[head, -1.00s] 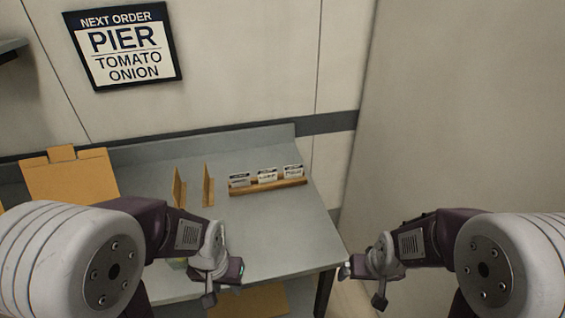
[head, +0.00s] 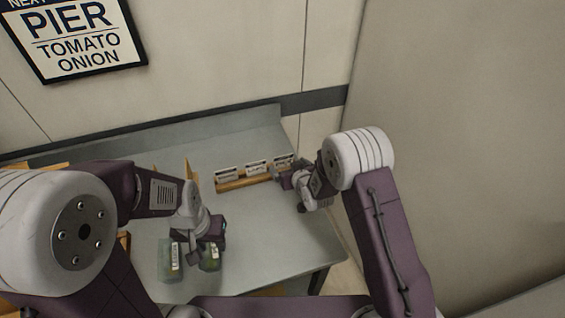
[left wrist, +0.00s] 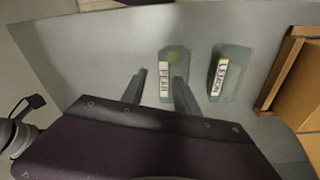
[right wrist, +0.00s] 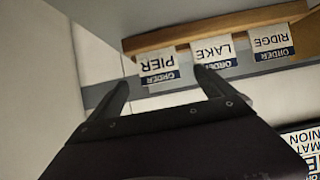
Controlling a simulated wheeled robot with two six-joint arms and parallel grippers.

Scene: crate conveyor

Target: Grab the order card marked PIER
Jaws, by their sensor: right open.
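The card marked PIER (right wrist: 158,62) stands in a wooden rack (right wrist: 190,32), at one end of a row of three, and reads upside down in the right wrist view. Beside it are the LAKE card (right wrist: 212,50) and the RIDGE card (right wrist: 270,40). My right gripper (right wrist: 163,82) is open, with its fingers apart and the PIER card showing between them. In the head view my right gripper (head: 287,179) is at the right end of the rack. My left gripper (left wrist: 161,80) is open over the table, near two greenish packs.
The packs carry white labels, PEAR (left wrist: 175,62) and LEMON (left wrist: 234,70). A wall sign (head: 82,38) shows PIER, TOMATO, ONION. Upright brown dividers (head: 191,172) stand left of the rack. The grey table (head: 270,235) is clear in front of the rack.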

